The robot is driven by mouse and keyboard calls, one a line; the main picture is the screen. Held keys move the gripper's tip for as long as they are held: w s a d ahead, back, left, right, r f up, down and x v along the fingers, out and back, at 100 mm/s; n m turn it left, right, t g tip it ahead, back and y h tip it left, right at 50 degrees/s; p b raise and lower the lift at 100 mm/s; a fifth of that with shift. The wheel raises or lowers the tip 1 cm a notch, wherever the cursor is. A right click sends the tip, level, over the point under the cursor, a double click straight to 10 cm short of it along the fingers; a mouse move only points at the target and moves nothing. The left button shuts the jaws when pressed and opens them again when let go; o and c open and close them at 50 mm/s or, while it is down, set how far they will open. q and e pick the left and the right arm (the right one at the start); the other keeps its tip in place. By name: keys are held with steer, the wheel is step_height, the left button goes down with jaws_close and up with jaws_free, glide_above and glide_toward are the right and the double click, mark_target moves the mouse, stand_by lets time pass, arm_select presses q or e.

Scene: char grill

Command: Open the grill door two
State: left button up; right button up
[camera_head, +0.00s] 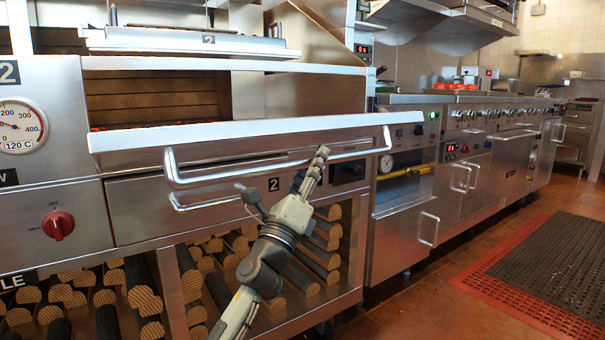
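Grill door two (250,131) is a wide steel door folded down and outward, seen nearly edge-on. The grill chamber (150,97) behind it is exposed. The door's long bar handle (215,178) hangs along its front side. My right gripper is not in view.
Below the door is a panel marked 2 (273,184), with a lower handle partly hidden by my gripper. Firewood logs (143,285) fill the shelf underneath. A stove line (470,150) stands to the right. The floor at right is clear except for mats (555,270).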

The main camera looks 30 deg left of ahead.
arm_select(q)
steer(key=s+d+f, duration=0.2)
steer(key=s+f, duration=0.1)
steer(key=s, duration=1.2)
steer(key=shift+s, duration=0.4)
steer(key=shift+r, duration=0.1)
